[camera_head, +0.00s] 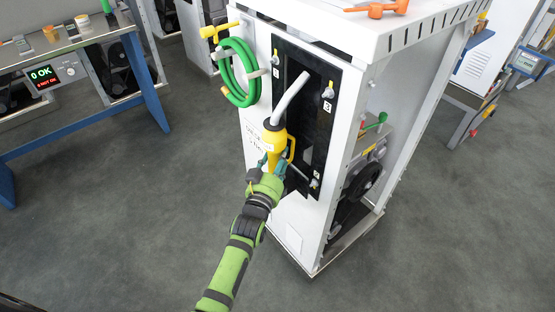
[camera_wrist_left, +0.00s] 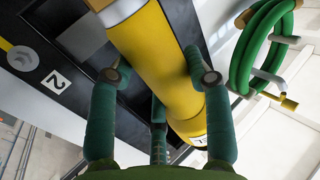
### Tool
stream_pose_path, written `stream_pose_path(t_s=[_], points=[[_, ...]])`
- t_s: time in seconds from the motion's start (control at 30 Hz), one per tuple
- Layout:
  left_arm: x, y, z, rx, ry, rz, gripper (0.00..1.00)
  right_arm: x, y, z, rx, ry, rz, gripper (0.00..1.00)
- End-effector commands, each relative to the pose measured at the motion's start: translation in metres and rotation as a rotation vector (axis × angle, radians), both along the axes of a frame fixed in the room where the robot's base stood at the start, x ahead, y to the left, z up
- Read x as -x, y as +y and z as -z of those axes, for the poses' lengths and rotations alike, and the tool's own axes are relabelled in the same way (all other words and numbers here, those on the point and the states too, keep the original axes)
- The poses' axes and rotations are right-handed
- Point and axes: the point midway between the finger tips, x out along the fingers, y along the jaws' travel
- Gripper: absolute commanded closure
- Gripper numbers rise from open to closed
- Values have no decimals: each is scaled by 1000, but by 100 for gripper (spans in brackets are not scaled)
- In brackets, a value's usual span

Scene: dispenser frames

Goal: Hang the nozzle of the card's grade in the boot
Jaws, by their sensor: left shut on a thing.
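The nozzle (camera_head: 274,140) has a yellow body, a yellow handle guard and a grey spout, which points up and right in front of the black panel (camera_head: 315,135). My left gripper (camera_head: 273,163) is shut on the lower yellow body. In the left wrist view, the yellow body (camera_wrist_left: 160,60) runs between the green fingers (camera_wrist_left: 159,77). My right gripper is out of view.
A coiled green hose (camera_head: 238,75) hangs left of the panel on the white cabinet (camera_head: 255,105). Orange tools (camera_head: 378,9) lie on top. A blue-framed bench (camera_head: 105,40) with a display reading OK (camera_head: 41,74) stands at left. The floor between is clear.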

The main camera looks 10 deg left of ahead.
Motion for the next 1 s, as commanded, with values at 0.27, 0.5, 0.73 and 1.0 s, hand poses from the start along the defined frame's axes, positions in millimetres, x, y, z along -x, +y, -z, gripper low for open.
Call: stream_pose_path(t_s=[0.27,0.5,0.73,1.0], points=[[-1,0,-6,1,-13,0,100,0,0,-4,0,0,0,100],[-1,0,-6,1,-13,0,100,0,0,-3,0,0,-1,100],[-1,0,-2,1,-13,0,100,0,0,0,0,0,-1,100],[-1,0,4,1,-14,0,100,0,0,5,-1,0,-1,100]])
